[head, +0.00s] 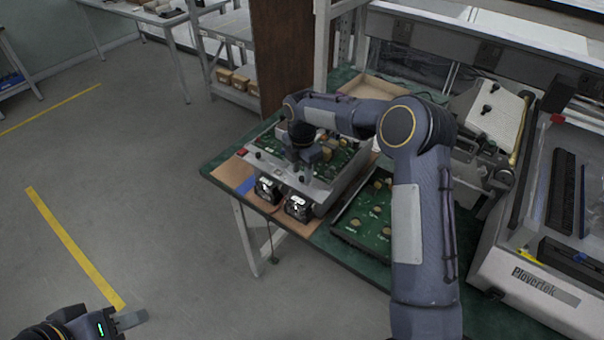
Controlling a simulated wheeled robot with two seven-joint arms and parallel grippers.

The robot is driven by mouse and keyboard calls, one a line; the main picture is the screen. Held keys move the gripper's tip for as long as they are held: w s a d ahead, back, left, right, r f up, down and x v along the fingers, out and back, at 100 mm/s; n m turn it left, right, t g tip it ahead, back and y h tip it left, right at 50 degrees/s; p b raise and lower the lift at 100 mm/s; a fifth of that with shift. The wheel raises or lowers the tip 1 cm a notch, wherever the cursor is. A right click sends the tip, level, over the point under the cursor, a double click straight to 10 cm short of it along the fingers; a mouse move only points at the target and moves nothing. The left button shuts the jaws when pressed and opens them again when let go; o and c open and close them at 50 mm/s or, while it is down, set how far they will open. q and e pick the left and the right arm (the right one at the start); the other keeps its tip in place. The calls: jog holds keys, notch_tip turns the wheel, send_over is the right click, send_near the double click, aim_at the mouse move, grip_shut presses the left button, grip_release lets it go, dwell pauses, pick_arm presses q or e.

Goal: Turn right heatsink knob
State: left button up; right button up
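A test fixture with a grey metal frame (325,193) and a green circuit board stands on the bench. Two black heatsink-like blocks sit at its front edge, a left one (268,190) and a right one (298,208). Small dark knobs (257,155) show on the frame's front bar. My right gripper (303,172) points down over the fixture, just behind and above the right block. Its fingertips are small and dark, so their gap and any contact are unclear. My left gripper (130,318) is low at the bottom left, away from the bench, with its fingers only partly clear.
A second green board in a dark tray (365,220) lies right of the fixture, partly behind my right arm. A Plovertek machine (545,285) fills the bench's right end. A cardboard tray (368,87) is behind. Open floor lies left of the bench (225,180).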

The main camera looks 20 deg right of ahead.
aim_at(302, 177)
notch_tip(302, 177, up, 6)
jog(key=shift+r, duration=0.1)
dwell(0.5)
jog(key=s+d+r+m+t+y, duration=0.1)
jog(key=s+d+r+m, duration=0.2)
jog(key=s+r+m, duration=0.4)
jog(key=s+d+r+m+t+y, duration=0.1)
jog(key=s+d+r+m, duration=0.2)
jog(key=s, duration=0.6)
jog(key=s+a+f+m+t+y, duration=0.1)
jog(key=s+m, duration=0.6)
jog(key=s, duration=0.3)
jog(key=s+a+f+m+t, duration=0.2)
jog(key=s+m, duration=0.5)
jog(key=s, duration=0.3)
jog(key=shift+s+a+m+t+y, duration=0.25)
jog(key=shift+m+t+y, duration=0.05)
jog(key=shift+y, duration=0.1)
